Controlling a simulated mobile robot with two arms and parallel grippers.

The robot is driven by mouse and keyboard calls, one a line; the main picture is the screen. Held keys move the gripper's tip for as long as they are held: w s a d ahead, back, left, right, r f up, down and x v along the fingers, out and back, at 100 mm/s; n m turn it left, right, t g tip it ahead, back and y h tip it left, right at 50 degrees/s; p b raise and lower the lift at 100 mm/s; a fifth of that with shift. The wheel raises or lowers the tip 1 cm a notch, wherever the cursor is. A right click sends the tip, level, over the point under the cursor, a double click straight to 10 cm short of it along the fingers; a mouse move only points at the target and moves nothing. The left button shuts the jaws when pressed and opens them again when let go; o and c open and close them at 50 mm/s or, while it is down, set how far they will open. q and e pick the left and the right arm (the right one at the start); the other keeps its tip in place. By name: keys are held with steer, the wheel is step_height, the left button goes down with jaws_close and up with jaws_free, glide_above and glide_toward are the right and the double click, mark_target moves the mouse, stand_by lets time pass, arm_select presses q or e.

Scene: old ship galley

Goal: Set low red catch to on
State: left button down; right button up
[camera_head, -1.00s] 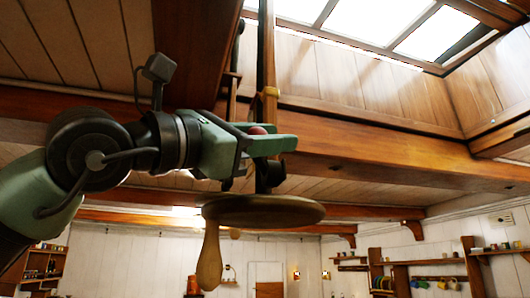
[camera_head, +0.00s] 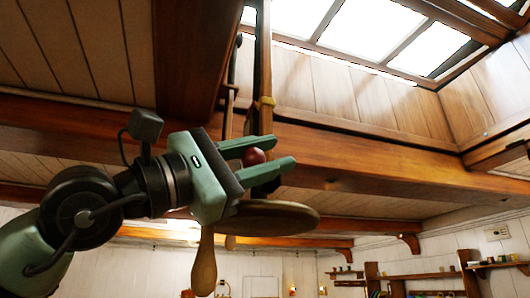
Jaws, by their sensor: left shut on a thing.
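The low red catch shows as a small round red knob (camera_head: 254,157) beside the upright wooden post, below the ceiling beam. My left gripper (camera_head: 280,151) reaches in from the left, with one green finger above the knob and one below it. It is shut on the red knob, which sits between the fingers nearer the palm than the tips. The catch's mount is mostly hidden behind the fingers, so I cannot tell its setting. My right gripper is not in view.
A round wooden board (camera_head: 275,219) and a hanging wooden handle (camera_head: 204,265) are just below my gripper. A thick beam (camera_head: 370,165) runs behind. Shelves (camera_head: 420,276) stand far right.

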mark_target(243, 165)
arm_select(q)
steer(key=shift+r, duration=0.1)
steer(key=c, duration=1)
jaws_free()
steer(key=b+v, duration=0.1)
steer(key=v, duration=0.2)
steer(key=b+v, duration=0.2)
steer(key=v, duration=0.1)
steer(key=shift+w+f, duration=0.15)
steer(key=shift+f, duration=0.2)
steer(key=shift+s+a+f, duration=0.2)
steer(key=shift+s+a, duration=0.1)
steer(key=shift+a, duration=0.15)
